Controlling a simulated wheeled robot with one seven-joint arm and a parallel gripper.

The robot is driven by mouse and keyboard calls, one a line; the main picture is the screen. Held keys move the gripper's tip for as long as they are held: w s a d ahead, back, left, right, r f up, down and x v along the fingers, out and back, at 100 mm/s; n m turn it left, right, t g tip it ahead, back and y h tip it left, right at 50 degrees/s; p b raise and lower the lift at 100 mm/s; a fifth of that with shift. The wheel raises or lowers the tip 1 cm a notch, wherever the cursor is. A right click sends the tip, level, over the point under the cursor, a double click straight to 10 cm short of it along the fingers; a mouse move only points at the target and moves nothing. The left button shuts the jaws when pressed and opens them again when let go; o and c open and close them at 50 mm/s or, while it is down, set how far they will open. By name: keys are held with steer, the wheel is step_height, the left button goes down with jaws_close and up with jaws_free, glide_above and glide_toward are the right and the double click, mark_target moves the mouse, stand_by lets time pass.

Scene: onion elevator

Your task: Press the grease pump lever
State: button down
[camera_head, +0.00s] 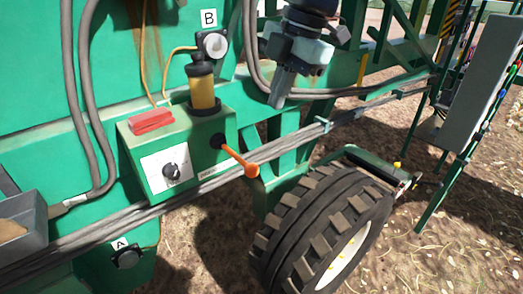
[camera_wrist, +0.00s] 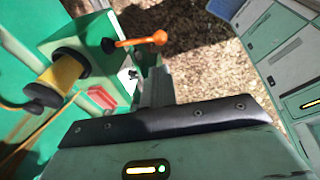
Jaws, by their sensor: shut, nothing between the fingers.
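The grease pump is a green box (camera_head: 190,152) with a yellow cylinder (camera_head: 203,92) on top, fixed to the green machine. Its orange lever (camera_head: 240,160) sticks out from a black pivot on the box's right side and slopes down to a round orange knob. The lever also shows at the top of the wrist view (camera_wrist: 138,41). My gripper (camera_head: 277,101) is shut and empty, pointing down, above and to the right of the lever in the head view.
A red block (camera_head: 152,121) and a black dial (camera_head: 171,171) are on the box. Grey hoses and pipes run along the machine. A large tyre (camera_head: 322,230) stands below and right of the lever. Fittings marked A (camera_head: 127,257) and B (camera_head: 213,43) are nearby.

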mark_target(255, 165)
steer(key=p+x, duration=0.4)
steer(key=x, duration=1)
steer(key=shift+d+f, duration=0.1)
steer(key=shift+f, duration=0.1)
step_height(255, 165, down, 8)
steer(key=t+y+b, duration=0.2)
steer(key=t+b, duration=0.1)
steer(key=b, duration=1.9)
steer(key=shift+s+n+t+y+b, duration=0.15)
steer(key=shift+n+t+y+b, duration=0.15)
steer(key=shift+t+b, duration=0.1)
steer(key=shift+s+d+f, duration=0.1)
steer(key=shift+f, duration=0.4)
steer(key=shift+r, duration=0.1)
